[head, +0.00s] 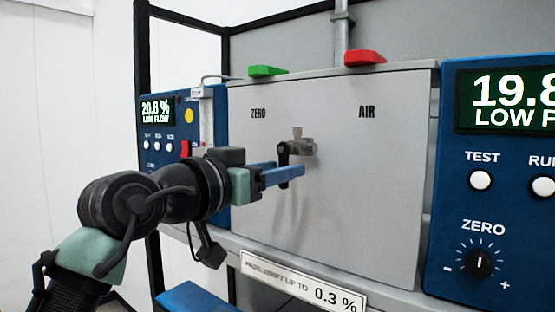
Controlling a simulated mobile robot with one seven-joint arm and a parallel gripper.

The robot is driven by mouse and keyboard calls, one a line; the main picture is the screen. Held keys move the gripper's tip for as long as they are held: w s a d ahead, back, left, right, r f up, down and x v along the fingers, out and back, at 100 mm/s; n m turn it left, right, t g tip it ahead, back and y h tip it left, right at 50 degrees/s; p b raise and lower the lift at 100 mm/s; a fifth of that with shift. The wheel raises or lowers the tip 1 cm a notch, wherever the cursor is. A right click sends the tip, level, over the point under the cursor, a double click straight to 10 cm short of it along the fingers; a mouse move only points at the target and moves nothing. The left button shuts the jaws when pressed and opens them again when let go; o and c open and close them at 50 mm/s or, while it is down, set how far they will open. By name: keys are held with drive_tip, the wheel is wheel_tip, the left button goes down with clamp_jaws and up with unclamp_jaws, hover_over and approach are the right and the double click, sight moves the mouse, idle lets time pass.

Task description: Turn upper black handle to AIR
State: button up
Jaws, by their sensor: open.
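The black handle (283,152) is on a metal valve (302,147) on the front of a grey panel (330,210). It hangs roughly downward from the valve, and its lower part is partly hidden by my gripper. The label AIR (366,112) is printed to the upper right of the valve and ZERO (258,114) to the upper left. My gripper (297,172) has blue fingers and comes in from the left. It is open, with its fingertips at the lower part of the handle. Whether they touch it cannot be told.
A green lever (267,71) and a red lever (365,58) sit at the panel's top edge. A blue analyser (500,190) with a dial and buttons stands close at right. Another blue analyser (160,140) is behind my arm. A labelled ledge (302,283) runs below.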

clamp_jaws()
idle(0.3)
drive_tip(key=shift+d+n, duration=0.1)
drive_tip(key=shift+n, duration=0.2)
drive_tip(key=n+p, duration=0.2)
drive_tip(key=n, duration=0.2)
drive_tip(key=s+d+r+n+p, duration=0.1)
drive_tip(key=n+p, duration=0.2)
drive_tip(key=n, duration=0.1)
drive_tip(key=d+r+n+p, duration=0.1)
drive_tip(key=n+p, duration=0.1)
drive_tip(key=n, duration=0.2)
drive_tip(key=shift+s+r+n, duration=0.15)
drive_tip(key=shift+s+n, duration=0.1)
drive_tip(key=shift+n, duration=0.15)
drive_tip(key=n+p, duration=0.4)
drive_tip(key=shift+s+d+r, duration=0.1)
drive_tip(key=shift+r, duration=0.3)
drive_tip(key=shift+n, duration=0.4)
